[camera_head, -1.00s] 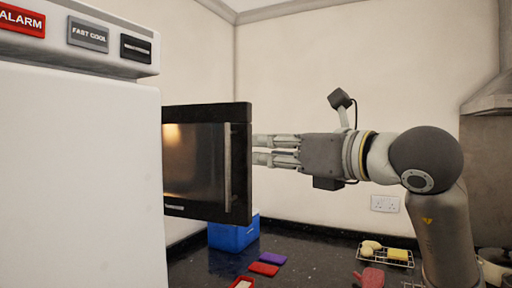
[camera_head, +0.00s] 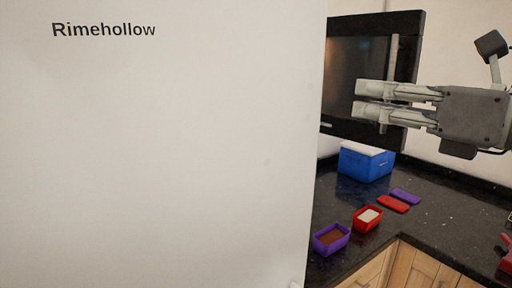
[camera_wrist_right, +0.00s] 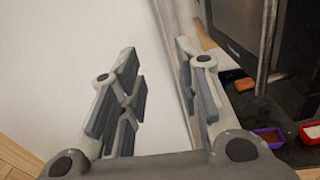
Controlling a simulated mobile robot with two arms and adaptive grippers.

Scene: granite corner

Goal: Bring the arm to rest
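My right gripper (camera_head: 358,99) reaches in from the right in the head view, its fingers pointing left in front of the dark microwave (camera_head: 352,62) on the wall. In the right wrist view the two fingers (camera_wrist_right: 157,60) stand apart with nothing between them. Behind them is a large white surface. The gripper overlaps the microwave in the head view; I cannot tell the distance between them. My left gripper is not in view.
A tall white appliance marked Rimehollow (camera_head: 150,150) fills the left of the head view. The black counter (camera_head: 440,225) holds a blue box (camera_head: 366,165), a purple container (camera_head: 331,239), a red container (camera_head: 367,218), and red (camera_head: 393,204) and purple (camera_head: 405,196) lids.

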